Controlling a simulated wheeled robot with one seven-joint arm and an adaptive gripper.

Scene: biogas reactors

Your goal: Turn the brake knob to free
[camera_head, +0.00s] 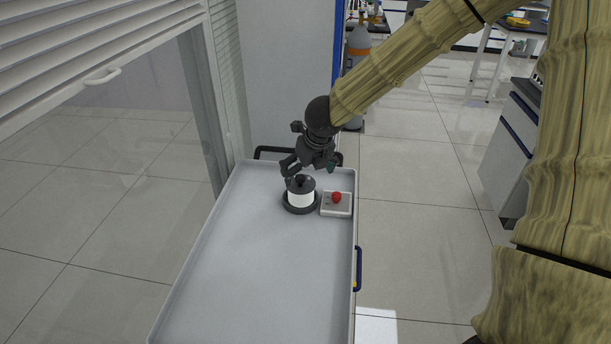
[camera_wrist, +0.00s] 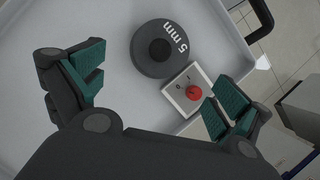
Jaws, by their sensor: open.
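The brake knob seems to be the red knob (camera_head: 337,197) on a small light box (camera_head: 336,209) at the right edge of the cart top. My gripper (camera_head: 302,172) is above and behind the device. In the wrist view my gripper (camera_wrist: 155,95) has its green-padded fingers wide apart, empty, with the knob nearer the right finger.
The grey cart top (camera_head: 240,265) has a raised rim and is bare towards the front. A dark handle (camera_head: 275,153) is at its far end. A glass-fronted cabinet with a shutter (camera_head: 90,60) stands left. Open tiled floor (camera_head: 415,235) lies right.

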